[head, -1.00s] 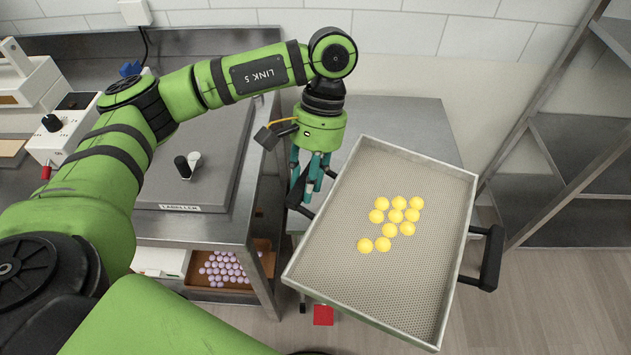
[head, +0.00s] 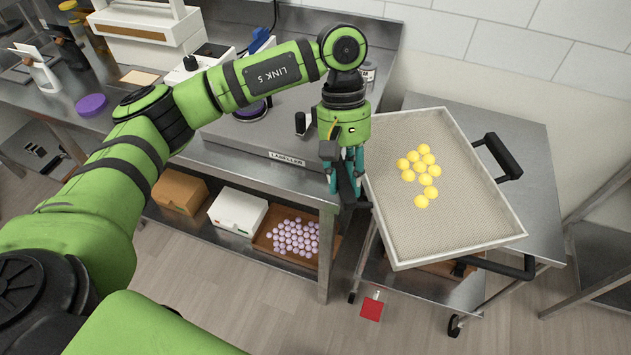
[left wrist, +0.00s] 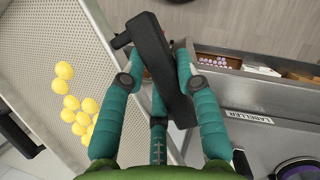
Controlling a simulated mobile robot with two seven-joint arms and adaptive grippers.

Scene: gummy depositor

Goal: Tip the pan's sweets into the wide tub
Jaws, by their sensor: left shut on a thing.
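The pan (head: 480,215) is a wide, shallow grey tray with a perforated-looking floor. Several round yellow sweets (head: 420,166) lie grouped in it, toward its far side. My left gripper (head: 347,192) is at the pan's left side. In the left wrist view its teal fingers (left wrist: 160,85) are shut on the pan's black handle (left wrist: 158,60). The pan is held out beside the bench, partly over a steel cart. A second black handle (head: 503,156) sticks out on its right side. I cannot make out a wide tub. My right gripper is out of view.
The steel cart (head: 535,130) stands right of the bench. A grey labelled plate (head: 255,140) lies on the bench. Below it, a brown tray of lilac sweets (head: 292,236) and a white box (head: 237,212) sit on the shelf. A red pedal-like piece (head: 372,308) is near the floor.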

